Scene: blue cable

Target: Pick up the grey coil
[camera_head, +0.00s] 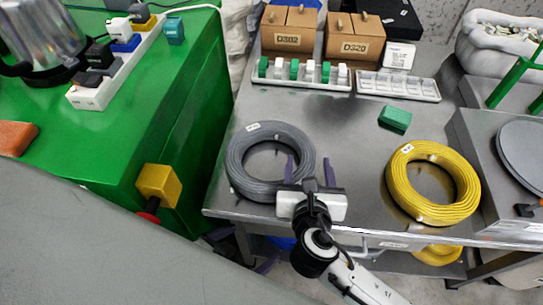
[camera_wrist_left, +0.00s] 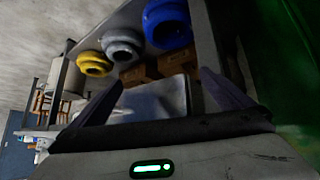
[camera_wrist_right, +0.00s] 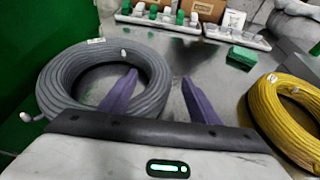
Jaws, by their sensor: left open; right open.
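The grey coil (camera_head: 239,170) lies flat on the metal table, left of the yellow coil. It also shows in the right wrist view (camera_wrist_right: 62,75). My right gripper (camera_head: 310,168) is open at the coil's right side. One finger appears over the inner edge of the ring and the other outside it; contact cannot be told. My left gripper (camera_head: 246,248) is open and empty, low beside the table's front left corner, mostly hidden. In the left wrist view another grey coil (camera_wrist_left: 122,45) shows between yellow and blue coils.
A yellow coil (camera_head: 466,190) and a green block (camera_head: 395,119) lie to the right on the table (camera_head: 345,150). Connector trays (camera_head: 300,85) and cardboard boxes (camera_head: 354,37) stand behind. A green workbench (camera_head: 100,140) is on the left. Bare tabletop separates the two coils.

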